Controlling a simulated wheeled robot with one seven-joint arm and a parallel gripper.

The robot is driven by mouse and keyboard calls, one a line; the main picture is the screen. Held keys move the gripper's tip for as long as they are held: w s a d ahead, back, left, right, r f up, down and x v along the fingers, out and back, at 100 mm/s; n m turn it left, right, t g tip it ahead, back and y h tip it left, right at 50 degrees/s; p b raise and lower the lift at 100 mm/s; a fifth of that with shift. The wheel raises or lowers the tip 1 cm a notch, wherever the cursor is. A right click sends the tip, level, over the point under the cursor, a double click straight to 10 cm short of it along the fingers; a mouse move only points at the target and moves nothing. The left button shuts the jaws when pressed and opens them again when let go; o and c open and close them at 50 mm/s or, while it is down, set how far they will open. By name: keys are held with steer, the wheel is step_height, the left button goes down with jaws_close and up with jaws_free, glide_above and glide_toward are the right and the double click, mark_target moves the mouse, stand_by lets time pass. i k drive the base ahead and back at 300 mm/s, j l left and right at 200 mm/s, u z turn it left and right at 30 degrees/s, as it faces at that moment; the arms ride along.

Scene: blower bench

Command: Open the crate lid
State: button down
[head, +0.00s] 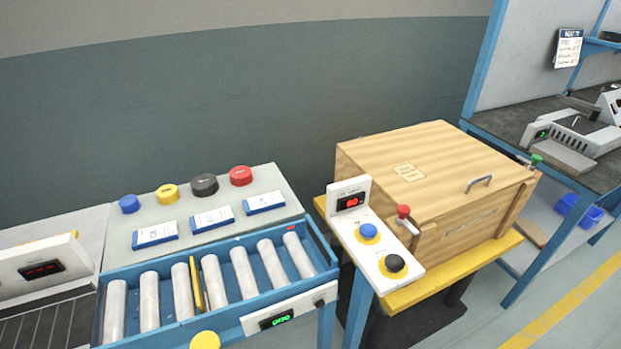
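The wooden crate (455,221) stands on a yellow-edged stand at the right of centre in the head view. Its light wooden lid (430,165) lies flat on top and looks closed. A small metal handle (478,183) sits on the lid near its front edge. A paper label (408,172) is on the lid's top. My gripper is not in view.
A control box (366,235) with a red display, blue and black buttons stands left of the crate, by a red-knobbed part (404,212). A blue roller conveyor (215,275) is at left. A dark-topped bench (505,118) stands at right. Floor (530,290) is clear at lower right.

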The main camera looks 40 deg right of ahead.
mark_target(436, 169)
steer(key=z, duration=1.3)
